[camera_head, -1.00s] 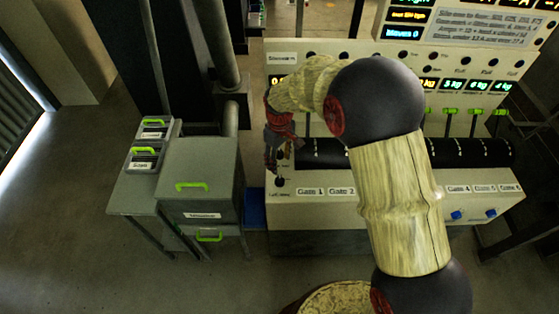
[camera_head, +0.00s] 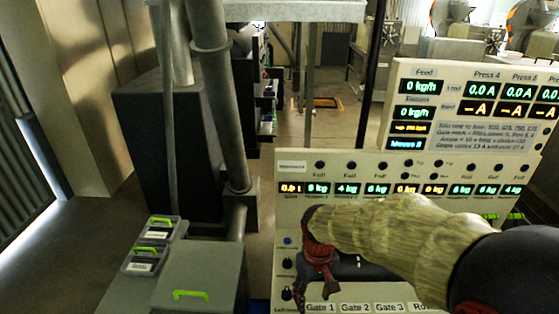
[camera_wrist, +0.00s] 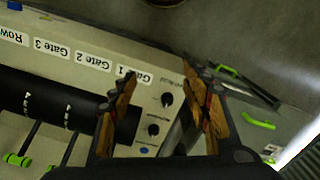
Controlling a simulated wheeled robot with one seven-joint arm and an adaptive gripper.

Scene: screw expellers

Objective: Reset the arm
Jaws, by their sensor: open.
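My gripper (camera_head: 318,268) is in front of the left part of the control panel (camera_head: 300,165) in the head view, fingers pointing down. In the wrist view my gripper (camera_wrist: 160,95) shows two brown fingers spread apart with nothing between them. Beyond the fingers are the panel's sloping front with the Gate labels (camera_wrist: 92,60) and its dark knobs (camera_wrist: 167,100). My arm hides the right part of the panel's lower front in the head view.
A grey cabinet with a green handle (camera_head: 190,294) stands left of the panel. Two small lidded boxes (camera_head: 145,260) sit beside it. Green-tipped levers (camera_wrist: 18,160) stick out of the panel's black roller (camera_wrist: 60,105). A grey pipe (camera_head: 215,90) rises behind the cabinet. Open floor shows farther back.

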